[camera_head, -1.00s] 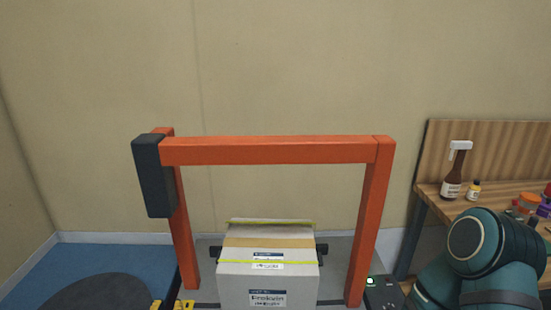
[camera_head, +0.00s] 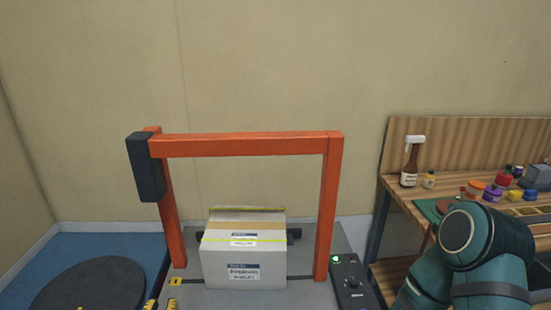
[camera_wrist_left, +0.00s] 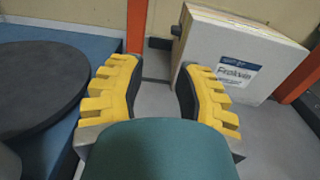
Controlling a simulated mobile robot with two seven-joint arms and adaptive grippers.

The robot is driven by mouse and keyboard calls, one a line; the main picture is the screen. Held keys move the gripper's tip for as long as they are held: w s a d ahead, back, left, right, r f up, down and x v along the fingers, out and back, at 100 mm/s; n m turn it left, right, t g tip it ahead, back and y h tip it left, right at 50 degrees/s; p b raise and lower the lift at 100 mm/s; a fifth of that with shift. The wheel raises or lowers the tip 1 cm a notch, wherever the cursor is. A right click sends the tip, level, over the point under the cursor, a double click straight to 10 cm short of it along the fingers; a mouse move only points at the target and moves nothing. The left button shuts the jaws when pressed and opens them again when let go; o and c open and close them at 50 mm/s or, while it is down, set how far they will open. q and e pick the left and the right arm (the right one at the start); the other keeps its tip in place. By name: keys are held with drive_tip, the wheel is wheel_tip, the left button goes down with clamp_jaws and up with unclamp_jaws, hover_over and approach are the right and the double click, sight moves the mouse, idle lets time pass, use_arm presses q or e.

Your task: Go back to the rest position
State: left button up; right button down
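My left gripper (camera_head: 161,304) shows only as yellow fingertips at the bottom edge of the head view, left of the cardboard box. In the left wrist view my left gripper (camera_wrist_left: 158,85) has its two yellow fingers spread apart with nothing between them. The cardboard box (camera_head: 243,267) stands under the orange frame (camera_head: 245,145), closed with tan tape and yellow straps. The box (camera_wrist_left: 232,58) is just beyond the right finger in the wrist view. My right arm (camera_head: 475,250) is a teal link at the lower right; its gripper is out of view.
A wooden workbench (camera_head: 395,190) at the right carries a brown spray bottle (camera_head: 411,163), a small bottle and several coloured items. A black control box (camera_head: 352,284) stands right of the frame. A dark round disc (camera_head: 90,287) lies on the blue floor (camera_head: 75,255) at left.

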use_arm(q)
drive_tip(key=s+a+f+n+g+y+b, duration=0.1)
drive_tip(key=s+f+n+g+y, duration=0.1)
drive_tip(key=n, duration=0.4)
drive_tip(key=s+a+f+n+g+y+b, duration=0.1)
drive_tip(key=s+f+n+g, duration=0.2)
drive_tip(key=s+f+n, duration=0.2)
drive_tip(key=s+a+f+n+g+y+b, duration=0.1)
drive_tip(key=s+a+f+n+g+y, duration=0.1)
drive_tip(key=f+n, duration=0.4)
drive_tip(key=shift+s+a+f+n+g+y, duration=0.15)
drive_tip(key=shift+s+f+g, duration=0.25)
drive_tip(key=shift+s, duration=0.25)
drive_tip(key=shift+s+d+f+n+g+y, duration=0.15)
drive_tip(key=shift+s+f+g, duration=0.2)
drive_tip(key=shift+s, duration=0.25)
drive_tip(key=s+d+f+n+g+h+b, duration=0.2)
drive_tip(key=s+d+f+n+g+h, duration=0.15)
drive_tip(key=d+n, duration=0.4)
drive_tip(key=s+d+f+n+g+h+b, duration=0.2)
drive_tip(key=s+d+n, duration=0.2)
drive_tip(key=d+n, duration=0.3)
drive_tip(key=s+d+r+n+g+h+b, duration=0.2)
drive_tip(key=s+d+r+n+h, duration=0.1)
drive_tip(key=d, duration=0.9)
wheel_tip(320, 180, up, 4)
drive_tip(key=shift+d+f+n+h+b, duration=0.1)
drive_tip(key=shift+d+n+h+b, duration=0.25)
drive_tip(key=shift+n+h, duration=0.6)
